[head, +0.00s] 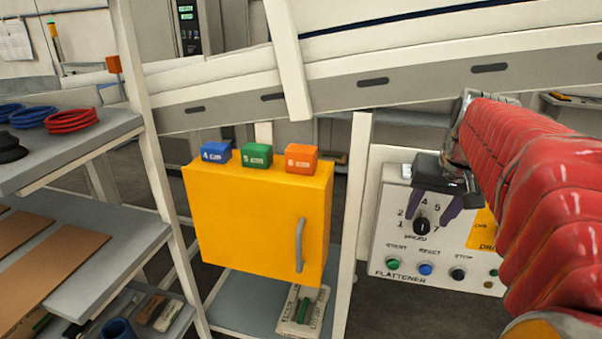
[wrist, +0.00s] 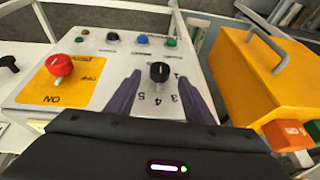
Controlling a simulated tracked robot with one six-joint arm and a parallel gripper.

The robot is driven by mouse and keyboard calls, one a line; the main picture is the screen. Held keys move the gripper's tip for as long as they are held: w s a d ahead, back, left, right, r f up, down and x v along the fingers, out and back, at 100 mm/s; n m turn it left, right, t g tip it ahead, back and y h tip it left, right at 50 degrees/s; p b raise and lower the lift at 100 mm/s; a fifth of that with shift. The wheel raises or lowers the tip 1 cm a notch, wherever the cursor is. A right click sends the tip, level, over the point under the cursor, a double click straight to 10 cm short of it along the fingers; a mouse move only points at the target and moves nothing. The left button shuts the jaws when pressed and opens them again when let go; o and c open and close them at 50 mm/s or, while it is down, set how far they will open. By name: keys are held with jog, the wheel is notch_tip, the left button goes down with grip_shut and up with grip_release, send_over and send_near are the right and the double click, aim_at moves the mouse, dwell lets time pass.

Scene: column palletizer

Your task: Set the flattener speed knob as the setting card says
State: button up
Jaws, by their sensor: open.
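The flattener speed knob (head: 421,226) is a small black dial with a white mark, on the white flattener panel (head: 382,233). Printed numbers including 1, 2, 4, 5 and 7 ring it. In the wrist view the knob (wrist: 159,72) stands between my two purple fingers, with a gap on each side. I cannot tell which number its mark points at. My gripper (head: 434,213) is open and empty in front of the panel; it also shows in the wrist view (wrist: 160,82). It covers some of the dial numbers. I cannot make out a setting card for certain.
Green, blue and black buttons line the panel below the knob. A red switch (wrist: 60,65) sits on a yellow plate beside it. A yellow cabinet (head: 255,215) stands left, with blue, green and orange numbered blocks on top. A paper sheet (head: 14,40) hangs far left, unreadable.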

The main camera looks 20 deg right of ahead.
aim_at(424, 221)
jog(key=shift+x, duration=1.95)
jog(key=shift+c, duration=0.2)
